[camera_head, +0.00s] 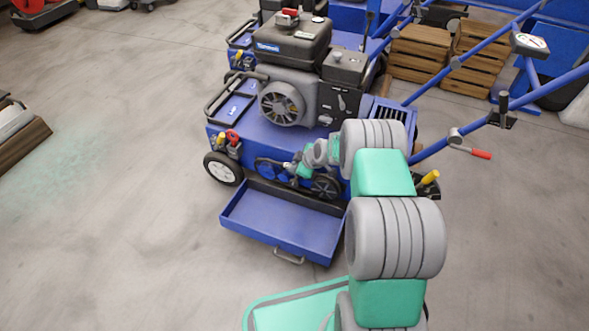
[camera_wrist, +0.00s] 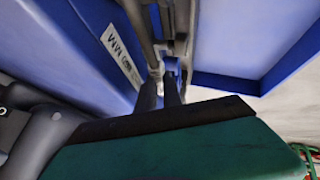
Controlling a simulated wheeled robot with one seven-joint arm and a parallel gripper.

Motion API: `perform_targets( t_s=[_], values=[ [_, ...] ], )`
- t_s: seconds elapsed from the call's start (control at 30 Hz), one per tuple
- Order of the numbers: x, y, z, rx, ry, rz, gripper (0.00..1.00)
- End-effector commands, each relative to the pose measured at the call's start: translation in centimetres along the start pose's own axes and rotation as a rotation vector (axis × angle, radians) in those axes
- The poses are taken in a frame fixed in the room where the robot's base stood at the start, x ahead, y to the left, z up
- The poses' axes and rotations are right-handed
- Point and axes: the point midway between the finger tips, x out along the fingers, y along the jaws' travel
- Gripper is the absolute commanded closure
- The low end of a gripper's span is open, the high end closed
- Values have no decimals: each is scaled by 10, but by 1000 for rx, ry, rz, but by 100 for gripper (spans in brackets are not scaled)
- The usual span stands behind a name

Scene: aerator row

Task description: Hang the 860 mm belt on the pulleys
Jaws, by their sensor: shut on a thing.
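The blue aerator (camera_head: 265,138) stands mid-view with its side toward me. A dark round pulley (camera_head: 326,187) shows low on that side, right of my gripper (camera_head: 290,168). Another dark rounded part (camera_head: 267,168), probably a pulley, shows to the left. My gripper is at the side between them. In the wrist view its dark fingers (camera_wrist: 160,82) are close together, shut on a thin dark strand (camera_wrist: 142,25) that looks like the belt. The strand runs up beside the blue panel. Most of the belt is hidden or too small to tell, and I cannot tell whether it touches either pulley.
A blue tray (camera_head: 285,228) with a handle juts out below the pulleys. A white label (camera_wrist: 121,54) is on the blue panel. A red-tipped lever (camera_head: 481,154) sticks out at right. Wooden crates (camera_head: 420,55) stand behind.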

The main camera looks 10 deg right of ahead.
Motion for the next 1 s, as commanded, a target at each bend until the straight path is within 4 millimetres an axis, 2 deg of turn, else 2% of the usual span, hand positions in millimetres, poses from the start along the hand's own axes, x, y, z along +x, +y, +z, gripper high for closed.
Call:
perform_targets(
  t_s=[1.0],
  values=[
    [6,-1,4,0,0,0,100]
  ],
)
